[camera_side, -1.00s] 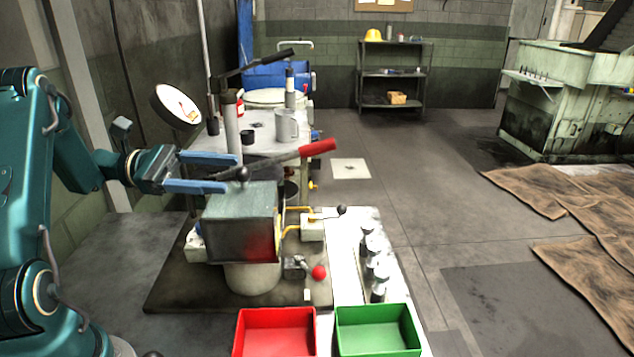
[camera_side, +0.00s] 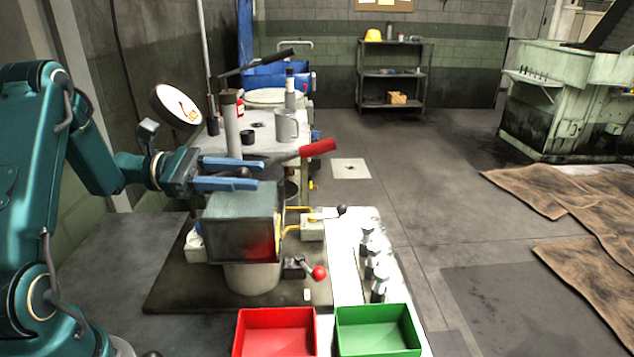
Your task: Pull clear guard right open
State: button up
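The clear guard (camera_side: 240,222) is a see-through grey box over the work, with a dark ball knob (camera_side: 243,172) on its top. A blurred red patch shows through its front face. My gripper (camera_side: 246,174) reaches in from the left with two blue fingers, level with the top of the guard. The fingers lie close on both sides of the knob and appear shut on it. The nearer finger hides part of the knob, so the contact itself does not show clearly.
Red (camera_side: 239,335) and green (camera_side: 341,333) bins stand in front.

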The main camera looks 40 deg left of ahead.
grip_shut()
dwell(1.2)
